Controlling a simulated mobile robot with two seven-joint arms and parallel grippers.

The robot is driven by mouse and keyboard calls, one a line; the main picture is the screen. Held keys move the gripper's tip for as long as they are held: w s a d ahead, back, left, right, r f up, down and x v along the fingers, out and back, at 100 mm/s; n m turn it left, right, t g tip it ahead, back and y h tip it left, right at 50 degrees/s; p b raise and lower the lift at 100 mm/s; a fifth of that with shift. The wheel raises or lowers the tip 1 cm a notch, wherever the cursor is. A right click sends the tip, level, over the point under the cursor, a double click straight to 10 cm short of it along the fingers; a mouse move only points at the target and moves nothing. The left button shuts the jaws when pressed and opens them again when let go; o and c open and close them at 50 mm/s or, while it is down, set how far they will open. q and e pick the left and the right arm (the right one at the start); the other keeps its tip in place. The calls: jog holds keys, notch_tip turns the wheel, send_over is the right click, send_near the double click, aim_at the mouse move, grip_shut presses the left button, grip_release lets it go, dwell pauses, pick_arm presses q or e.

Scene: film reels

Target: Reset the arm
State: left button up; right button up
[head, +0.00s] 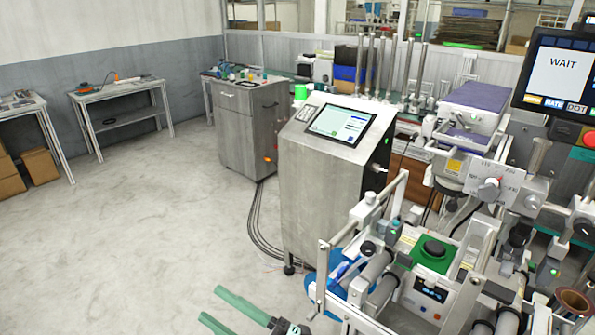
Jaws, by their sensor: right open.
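My right gripper (210,304) shows at the bottom edge, left of the machine. Its two long green fingers are apart, with bare floor seen between them and nothing held. The fingers point up and to the left, and the dark gripper body is cut off by the frame's bottom edge. My left gripper is not in view.
A film machine with rollers (376,266) and a blue reel (325,300) stands right of my gripper. A grey console (318,190) stands behind it, with cables on the floor. A monitor (562,70) reads "WAIT". The floor (130,235) at left is clear.

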jog(key=w+d+f+m+t+h, duration=0.1)
jog(key=d+f+m+t+h, duration=0.5)
jog(key=d+f+m+h, duration=0.65)
jog(key=s+d+f+m+g+h, duration=0.2)
jog(key=s+d+f+m+g, duration=0.1)
jog(key=s+d+f, duration=0.3)
jog(key=s+d+f+m+g+h, duration=0.2)
jog(key=s+d+f+m, duration=0.4)
jog(key=d+f, duration=0.4)
jog(key=shift+s+f+g+h, duration=0.4)
jog(key=shift+s+f+h, duration=0.2)
jog(key=shift+f+h, duration=0.2)
